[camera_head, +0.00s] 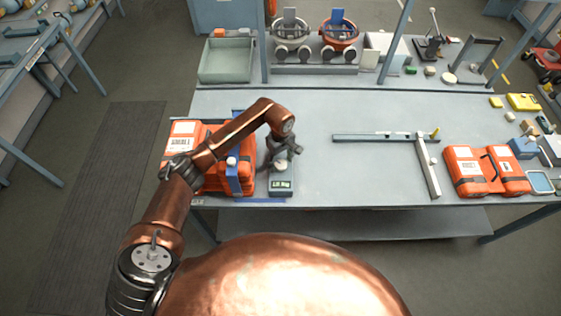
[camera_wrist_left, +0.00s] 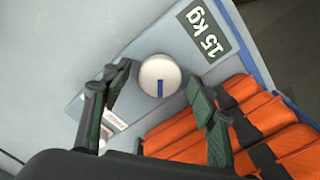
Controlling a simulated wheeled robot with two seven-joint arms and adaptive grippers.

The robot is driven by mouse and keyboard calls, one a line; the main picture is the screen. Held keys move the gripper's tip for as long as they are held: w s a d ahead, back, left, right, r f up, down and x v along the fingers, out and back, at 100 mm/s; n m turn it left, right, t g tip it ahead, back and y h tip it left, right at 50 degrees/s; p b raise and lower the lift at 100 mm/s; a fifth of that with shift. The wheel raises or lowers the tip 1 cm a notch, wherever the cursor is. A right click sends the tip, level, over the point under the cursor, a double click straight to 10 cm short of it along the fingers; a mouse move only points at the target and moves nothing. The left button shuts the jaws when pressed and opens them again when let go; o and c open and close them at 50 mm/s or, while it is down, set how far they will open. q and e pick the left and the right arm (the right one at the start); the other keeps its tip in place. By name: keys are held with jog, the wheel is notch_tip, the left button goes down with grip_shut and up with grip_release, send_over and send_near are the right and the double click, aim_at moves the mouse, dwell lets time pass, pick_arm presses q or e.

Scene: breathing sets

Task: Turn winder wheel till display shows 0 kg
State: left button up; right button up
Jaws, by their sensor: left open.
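The winder wheel (camera_wrist_left: 160,75) is a small white round knob with a blue mark, on a grey unit (camera_head: 281,194) at the table's front left. In the wrist view the display (camera_wrist_left: 203,32) appears upside down and reads 15 kg; it also shows small in the head view (camera_head: 281,184). My left gripper (camera_head: 280,155) is above the unit. In the wrist view its two fingers (camera_wrist_left: 158,86) are open on either side of the wheel, with gaps visible between fingers and wheel. My right gripper is not in view.
An orange strapped pack (camera_head: 212,178) lies left of the unit, close to my left arm. A grey L-shaped bar (camera_head: 375,138) and another orange pack (camera_head: 487,170) lie to the right. The table (camera_head: 350,175) between is clear. A grey bin (camera_head: 226,62) stands at the back.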

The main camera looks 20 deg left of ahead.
pick_arm(q)
jog(key=shift+c, duration=0.5)
jog(key=c, duration=1.1)
jog(key=shift+o, duration=0.2)
